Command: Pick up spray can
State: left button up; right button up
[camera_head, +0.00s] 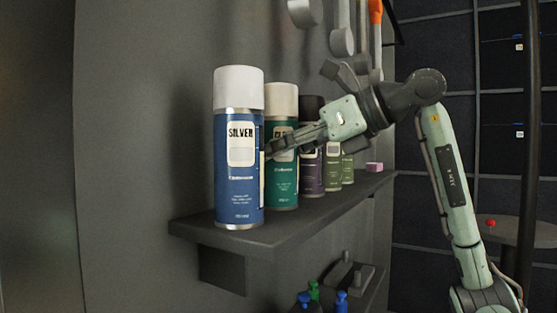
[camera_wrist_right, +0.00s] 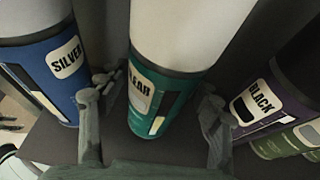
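Several spray cans stand upright in a row on a dark wall shelf (camera_head: 285,232). The blue SILVER can (camera_head: 238,165) is nearest, and it also shows in the right wrist view (camera_wrist_right: 55,95). Behind it is the teal CLEAR can (camera_head: 283,180), also in the right wrist view (camera_wrist_right: 155,110). The purple BLACK can (camera_head: 311,178) is further along and shows in the right wrist view (camera_wrist_right: 275,110). My right gripper (camera_wrist_right: 155,93) is open, with one finger on each side of the CLEAR can and visible gaps between. My left gripper is not in view.
Green-labelled cans (camera_head: 340,170) and a small pink block (camera_head: 374,167) stand further along the shelf. The SILVER and BLACK cans flank my fingers closely. Tools (camera_head: 341,40) hang above. Small bottles (camera_head: 314,292) stand lower down.

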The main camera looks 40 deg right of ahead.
aim_at(296, 97)
jog(key=c, duration=0.9)
jog(key=shift+r, duration=0.1)
